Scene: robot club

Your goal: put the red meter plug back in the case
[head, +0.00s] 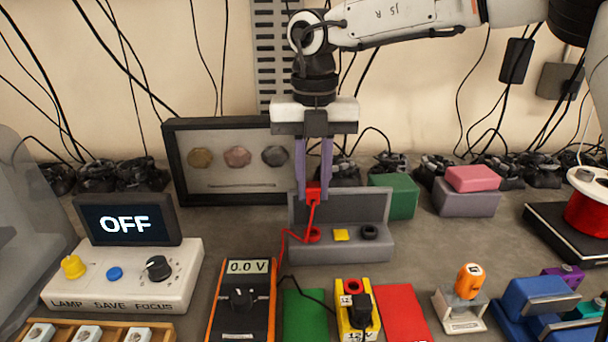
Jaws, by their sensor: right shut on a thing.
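The red meter plug (313,194) is held between the purple fingers of my right gripper (314,190), which points straight down. The plug is above the grey case (340,248), near the case's left end and in front of its raised back. A red lead runs from the plug down to the orange and black meter (241,302), which reads 0.0 V. On the case's front part are a red ring-like socket (313,235) below the plug, a yellow square and a black round piece. My left gripper is not in view.
A yellow 12 V block (357,309) with a black plug stands in front, between green and red pads. A white lamp box (125,276) with an OFF screen is at left. An orange-topped stand (465,298) is at right. Boxes and a framed panel (235,159) stand behind.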

